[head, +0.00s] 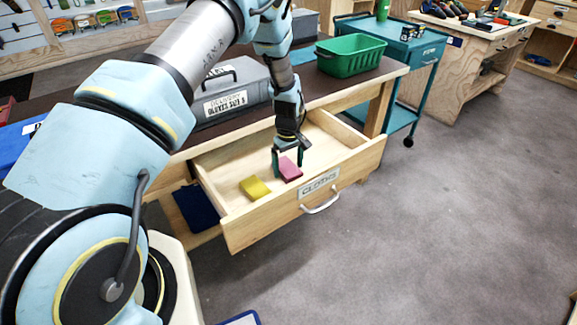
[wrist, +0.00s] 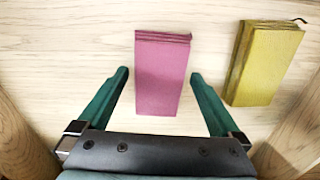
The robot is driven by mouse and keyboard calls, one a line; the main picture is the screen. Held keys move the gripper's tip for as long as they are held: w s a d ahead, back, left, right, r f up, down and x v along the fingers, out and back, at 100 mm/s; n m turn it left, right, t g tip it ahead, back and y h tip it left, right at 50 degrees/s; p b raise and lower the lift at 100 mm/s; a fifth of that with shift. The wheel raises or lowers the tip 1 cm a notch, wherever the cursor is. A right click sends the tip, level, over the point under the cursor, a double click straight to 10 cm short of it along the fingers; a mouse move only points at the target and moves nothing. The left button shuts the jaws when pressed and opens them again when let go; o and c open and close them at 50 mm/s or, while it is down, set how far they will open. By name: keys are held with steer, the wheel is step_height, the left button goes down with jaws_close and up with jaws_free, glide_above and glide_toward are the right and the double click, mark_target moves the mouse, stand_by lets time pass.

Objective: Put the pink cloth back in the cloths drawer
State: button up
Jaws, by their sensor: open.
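The pink cloth (head: 290,169) lies folded on the floor of the open cloths drawer (head: 262,223), whose front carries a label reading CLOTHS. In the wrist view the pink cloth (wrist: 162,75) lies between and slightly beyond my two green fingers. My gripper (head: 287,163) is inside the drawer, low over the cloth. In the wrist view my gripper (wrist: 160,82) is open, with a visible gap between each finger and the cloth. A folded yellow cloth (head: 254,188) lies beside the pink one in the drawer; it also shows in the wrist view (wrist: 264,65).
The workbench top (head: 330,90) above the drawer holds a grey case (head: 233,100) and a green bin (head: 350,56). A teal cart (head: 425,65) stands behind. A dark blue item (head: 195,207) lies below the drawer's left side. The floor to the right is clear.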

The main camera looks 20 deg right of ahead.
mark_target(286, 167)
step_height(286, 167, up, 10)
steer(key=b, duration=0.3)
steer(key=shift+w+a+r, duration=0.2)
steer(key=shift+w+a, duration=0.05)
steer(key=shift+w, duration=0.05)
steer(key=a+r+m, duration=0.1)
steer(key=a+r, duration=0.4)
steer(key=a, duration=0.4)
steer(key=a+r, duration=0.5)
steer(key=a, duration=0.4)
steer(key=s+a+r+m, duration=0.1)
steer(key=s+a+r, duration=0.1)
steer(key=s+a, duration=0.4)
steer(key=s+a+r+t, duration=0.1)
steer(key=s+a+r, duration=0.2)
steer(key=a, duration=0.9)
steer(key=s, duration=0.2)
steer(key=shift+s+r+m+t, duration=0.3)
steer(key=shift+s+r+m, duration=0.05)
steer(key=shift+m, duration=0.05)
